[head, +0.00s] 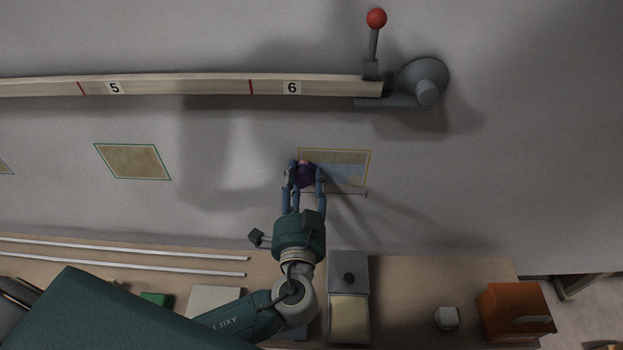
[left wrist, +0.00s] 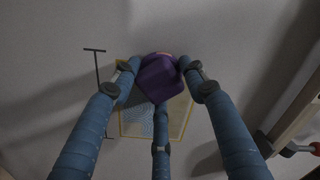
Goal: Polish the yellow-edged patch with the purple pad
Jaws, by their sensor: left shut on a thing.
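The yellow-edged patch (head: 352,166) is on the grey wall, below and right of the number 6. Part of its face is tan and part is blue-grey. My left gripper (head: 305,170) is shut on the purple pad (head: 306,179) at the patch's left end. In the left wrist view, the fingers close around the purple pad (left wrist: 160,78), and the yellow-edged patch (left wrist: 178,118) shows behind it. The fingers and pad hide part of the patch. I cannot tell whether the pad touches it. My right gripper is not in view.
A green-edged patch (head: 133,161) is to the left. A numbered rail (head: 210,86) runs above, ending at a red-knobbed lever (head: 376,20). A thin dark bar (head: 350,193) lies just below the yellow-edged patch. An orange bin (head: 515,312) stands on the bench below.

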